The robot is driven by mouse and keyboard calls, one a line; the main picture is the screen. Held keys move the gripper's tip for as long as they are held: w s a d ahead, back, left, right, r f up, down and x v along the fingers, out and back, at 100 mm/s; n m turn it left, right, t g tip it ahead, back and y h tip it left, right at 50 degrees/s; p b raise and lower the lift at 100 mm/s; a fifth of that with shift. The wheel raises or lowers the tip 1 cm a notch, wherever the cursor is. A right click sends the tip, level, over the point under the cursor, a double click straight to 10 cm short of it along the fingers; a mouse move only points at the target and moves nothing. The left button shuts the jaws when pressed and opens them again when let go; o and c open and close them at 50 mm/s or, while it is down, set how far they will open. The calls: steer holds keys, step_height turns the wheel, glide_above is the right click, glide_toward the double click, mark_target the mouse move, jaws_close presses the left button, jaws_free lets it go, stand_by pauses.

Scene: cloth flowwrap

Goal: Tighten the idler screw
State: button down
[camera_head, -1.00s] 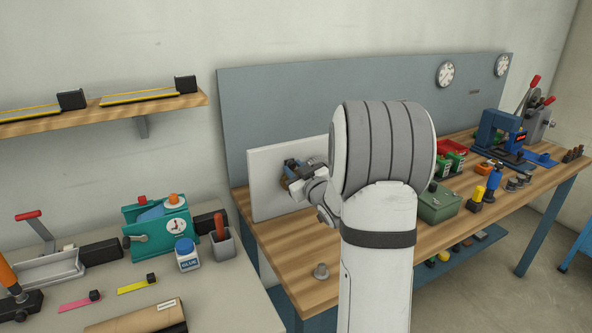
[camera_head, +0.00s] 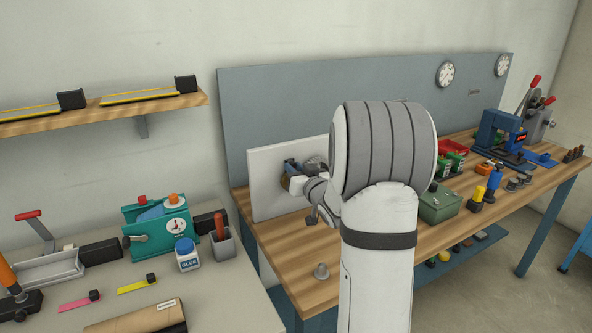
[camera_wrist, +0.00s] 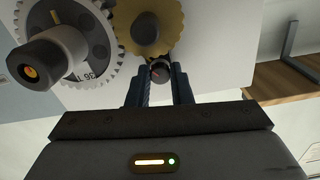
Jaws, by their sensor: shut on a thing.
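In the wrist view my gripper (camera_wrist: 159,82) has its two blue fingers closed on the sides of a small dark idler screw (camera_wrist: 160,69) with a red mark on its face. The screw sits just below a golden-yellow gear (camera_wrist: 150,32). A grey toothed gear (camera_wrist: 97,70) marked 36, with a thick black hub (camera_wrist: 48,58), stands to the left. The gears are mounted on a white upright panel (camera_wrist: 207,52). In the head view the panel (camera_head: 262,165) stands on the bench, and my wrist hides most of the gears and the screw.
A green box (camera_head: 438,205) stands right of my arm.

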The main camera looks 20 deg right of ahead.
steer(key=c, duration=1.3)
jaws_free()
steer(key=shift+s, duration=0.1)
steer(key=s, duration=0.7)
steer(key=shift+s+d+b, duration=0.15)
steer(key=shift+s+b, duration=0.2)
